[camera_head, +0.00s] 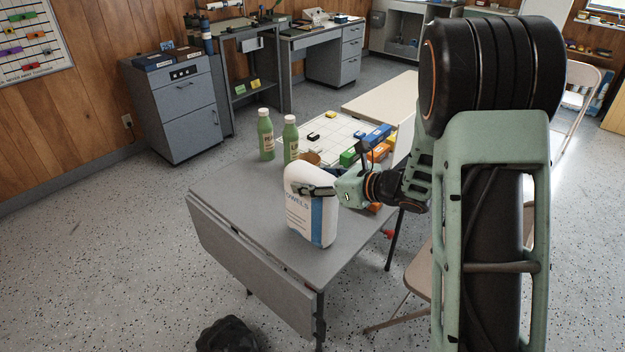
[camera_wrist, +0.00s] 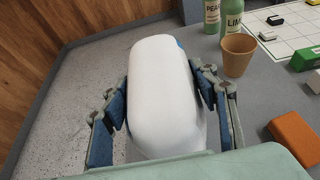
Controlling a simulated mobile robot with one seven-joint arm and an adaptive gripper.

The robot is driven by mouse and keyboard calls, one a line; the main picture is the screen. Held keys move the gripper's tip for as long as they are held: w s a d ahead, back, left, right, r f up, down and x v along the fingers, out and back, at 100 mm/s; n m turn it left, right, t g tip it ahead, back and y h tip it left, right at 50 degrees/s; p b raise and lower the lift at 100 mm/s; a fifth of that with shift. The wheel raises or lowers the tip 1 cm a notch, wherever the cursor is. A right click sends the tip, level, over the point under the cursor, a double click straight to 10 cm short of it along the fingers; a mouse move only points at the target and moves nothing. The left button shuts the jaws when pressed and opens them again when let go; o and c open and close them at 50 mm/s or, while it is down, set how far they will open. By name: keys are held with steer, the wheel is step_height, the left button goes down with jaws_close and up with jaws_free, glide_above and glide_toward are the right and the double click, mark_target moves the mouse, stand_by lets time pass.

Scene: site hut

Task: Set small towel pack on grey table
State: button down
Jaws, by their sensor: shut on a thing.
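The small towel pack (camera_head: 309,212) is a white pack with a blue side and printed lettering. It stands upright at the near part of the grey table (camera_head: 238,192). Its lower edge looks at or just above the table top; I cannot tell if it touches. My gripper (camera_head: 312,190) is shut on the pack near its top. In the wrist view the white top of the pack (camera_wrist: 160,90) fills the space between the two fingers (camera_wrist: 162,100). The pack's far side is hidden.
Two green bottles (camera_head: 265,135) (camera_head: 290,139) stand behind the pack. A brown cup (camera_wrist: 237,55) is close by, partly hidden in the head view. A white gridded board (camera_head: 335,130) and coloured blocks (camera_head: 374,137) occupy the table's back right. The table's left front is clear.

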steer(key=c, duration=0.8)
jaws_free()
steer(key=shift+r, duration=0.1)
steer(key=v, duration=1.2)
